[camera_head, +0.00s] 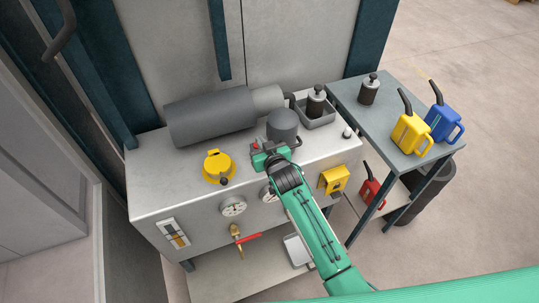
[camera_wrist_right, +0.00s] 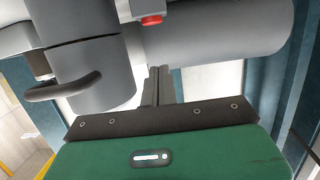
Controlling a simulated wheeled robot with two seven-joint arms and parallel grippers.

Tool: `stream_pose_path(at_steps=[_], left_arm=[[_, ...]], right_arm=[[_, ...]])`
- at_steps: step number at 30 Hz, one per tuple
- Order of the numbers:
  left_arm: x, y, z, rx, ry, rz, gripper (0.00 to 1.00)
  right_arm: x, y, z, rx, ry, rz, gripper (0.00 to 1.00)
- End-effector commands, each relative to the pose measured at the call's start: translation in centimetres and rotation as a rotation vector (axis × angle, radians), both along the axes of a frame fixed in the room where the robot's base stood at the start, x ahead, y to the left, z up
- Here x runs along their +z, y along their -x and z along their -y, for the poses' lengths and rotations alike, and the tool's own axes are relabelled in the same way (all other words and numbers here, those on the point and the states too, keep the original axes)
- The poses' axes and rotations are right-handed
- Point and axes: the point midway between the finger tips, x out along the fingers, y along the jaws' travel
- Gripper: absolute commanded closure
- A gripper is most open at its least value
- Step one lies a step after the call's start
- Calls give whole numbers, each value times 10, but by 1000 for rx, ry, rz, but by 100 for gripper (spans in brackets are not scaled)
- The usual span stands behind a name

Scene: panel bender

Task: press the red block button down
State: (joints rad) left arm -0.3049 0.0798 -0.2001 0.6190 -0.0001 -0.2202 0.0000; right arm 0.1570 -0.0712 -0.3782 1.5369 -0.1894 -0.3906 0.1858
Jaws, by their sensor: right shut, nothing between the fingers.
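The red block button (camera_head: 256,146) shows as a small red spot on a grey block on top of the steel machine cabinet, partly hidden by my right gripper. In the right wrist view the red button (camera_wrist_right: 151,20) is at the top edge, on a pale grey block. My right gripper (camera_head: 270,154) is over the cabinet top, close beside the button in the picture. Its fingers (camera_wrist_right: 159,72) are shut together and empty, with the button above their tips in the wrist view. A gap shows between tips and button there. My left gripper is out of view.
A large grey cylinder (camera_head: 211,116) lies behind the button, and a smaller upright grey cylinder (camera_head: 283,126) stands close to my gripper. A yellow filler cap (camera_head: 217,165) sits to the left. A side table (camera_head: 383,129) holds yellow and blue cans.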

Motion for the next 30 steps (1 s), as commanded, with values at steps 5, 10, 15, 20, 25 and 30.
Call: stream_pose_path(at_steps=[5, 10, 15, 20, 25, 30], left_arm=[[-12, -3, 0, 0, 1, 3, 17], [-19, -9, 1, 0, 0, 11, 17], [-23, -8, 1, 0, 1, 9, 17], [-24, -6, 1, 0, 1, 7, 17], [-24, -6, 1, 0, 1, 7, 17], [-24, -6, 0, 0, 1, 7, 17]], right_arm=[[5, 27, 9, 1, -1, 3, 100], [11, 49, 16, 1, -1, 3, 100], [16, 64, 20, 1, -1, 3, 100], [19, 69, 22, 1, -1, 4, 100], [19, 69, 22, 1, 0, 3, 100], [19, 69, 22, 0, -1, 3, 100]])
